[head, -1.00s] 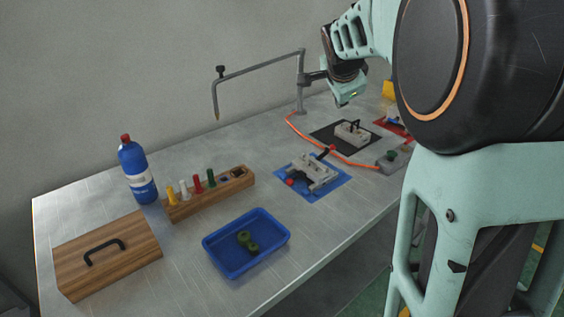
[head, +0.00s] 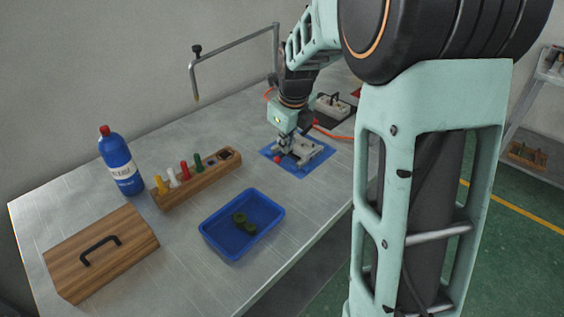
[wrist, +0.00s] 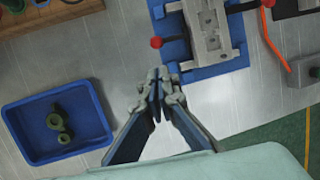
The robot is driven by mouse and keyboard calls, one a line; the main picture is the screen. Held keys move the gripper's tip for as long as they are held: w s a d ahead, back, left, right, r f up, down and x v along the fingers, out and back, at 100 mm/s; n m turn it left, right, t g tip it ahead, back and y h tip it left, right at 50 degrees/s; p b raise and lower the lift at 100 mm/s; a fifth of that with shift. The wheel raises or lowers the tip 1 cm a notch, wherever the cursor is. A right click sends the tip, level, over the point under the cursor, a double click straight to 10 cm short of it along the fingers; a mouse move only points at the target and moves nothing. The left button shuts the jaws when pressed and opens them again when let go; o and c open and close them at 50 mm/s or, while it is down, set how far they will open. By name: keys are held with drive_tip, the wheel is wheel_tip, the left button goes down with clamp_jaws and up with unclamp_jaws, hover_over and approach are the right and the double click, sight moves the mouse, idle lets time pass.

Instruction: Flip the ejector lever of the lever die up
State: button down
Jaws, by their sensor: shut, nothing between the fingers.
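A grey metal die (head: 301,152) with red-knobbed levers lies on a blue mat (head: 318,163) toward the back right of the bench. The wrist view shows the die (wrist: 209,30) from above, with one red knob (wrist: 156,42) out to its left and another red knob (wrist: 268,2) on a rod to its right. My gripper (head: 284,149) is low beside the die, near its left side, and partly hides it. In the wrist view my gripper (wrist: 158,76) is shut and empty, its tips close to the left red knob.
A blue tray (head: 271,236) with green round parts stands in front. A wooden rack (head: 203,186) with coloured pegs, a blue bottle (head: 122,166) and a wooden box (head: 70,257) are at the left. Another die (head: 333,108) sits behind. A bent metal arm (head: 236,53) overhangs the bench.

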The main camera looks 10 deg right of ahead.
sight(283, 168)
drive_tip(key=x, duration=1)
drive_tip(key=shift+d, duration=0.1)
drive_tip(key=shift+r, duration=0.2)
drive_tip(key=shift+r+p, duration=0.1)
drive_tip(key=shift+p, duration=0.25)
